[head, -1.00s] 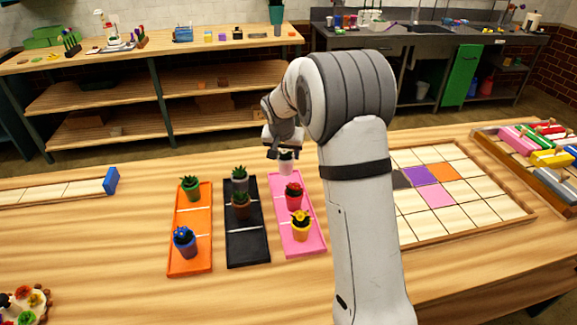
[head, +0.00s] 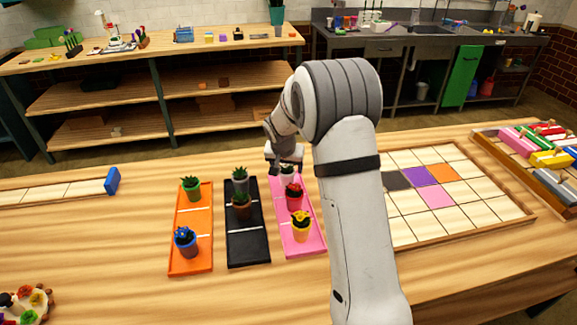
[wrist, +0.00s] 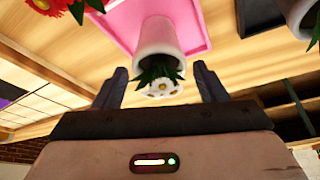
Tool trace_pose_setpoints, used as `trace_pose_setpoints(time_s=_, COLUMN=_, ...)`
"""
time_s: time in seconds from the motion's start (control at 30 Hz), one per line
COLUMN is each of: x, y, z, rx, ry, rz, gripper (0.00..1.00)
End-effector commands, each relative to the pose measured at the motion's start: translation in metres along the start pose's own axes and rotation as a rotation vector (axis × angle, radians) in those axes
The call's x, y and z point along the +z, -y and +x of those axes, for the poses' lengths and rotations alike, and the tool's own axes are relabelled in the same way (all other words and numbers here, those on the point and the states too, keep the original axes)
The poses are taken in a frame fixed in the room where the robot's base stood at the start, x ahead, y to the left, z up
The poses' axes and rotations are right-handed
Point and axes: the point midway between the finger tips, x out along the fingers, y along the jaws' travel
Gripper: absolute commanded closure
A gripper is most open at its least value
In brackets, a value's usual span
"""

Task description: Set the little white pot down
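The little white pot (wrist: 157,38) holds a white flower with a yellow centre and dark green leaves. In the wrist view it is between my gripper's fingers (wrist: 160,82), with a narrow gap visible on each side, so the gripper looks open around it. The pot's base appears to be on the pink tray (wrist: 200,22). In the head view my gripper (head: 286,166) is low over the far end of the pink tray (head: 302,247). It largely hides the white pot there.
Red-flowered (head: 293,196) and yellow-flowered (head: 301,227) pots stand nearer on the pink tray. A black tray (head: 248,250) with a grey pot (head: 240,184) and a brown pot (head: 242,211) is to the left. An orange tray (head: 190,264) lies beyond. A tile board (head: 462,226) is right.

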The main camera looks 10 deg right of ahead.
Motion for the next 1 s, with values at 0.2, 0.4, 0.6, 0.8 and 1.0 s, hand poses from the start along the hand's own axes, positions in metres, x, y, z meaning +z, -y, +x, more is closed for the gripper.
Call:
trace_pose_setpoints(time_s=0.2, x=0.0, y=0.0, z=0.0, rx=0.0, ry=0.0, rz=0.001, gripper=0.28)
trace_pose_setpoints(time_s=0.4, x=-0.002, y=0.0, z=-0.005, rx=0.0, ry=-0.001, rz=0.001, gripper=0.28)
trace_pose_setpoints(time_s=0.6, x=-0.002, y=0.0, z=-0.04, rx=-0.003, ry=-0.005, rz=0.001, gripper=0.28)
trace_pose_setpoints(time_s=0.8, x=-0.002, y=0.0, z=-0.083, rx=-0.002, ry=-0.005, rz=0.002, gripper=0.28)
trace_pose_setpoints(time_s=1.0, x=-0.002, y=-0.001, z=-0.113, rx=-0.001, ry=-0.003, rz=0.002, gripper=0.28)
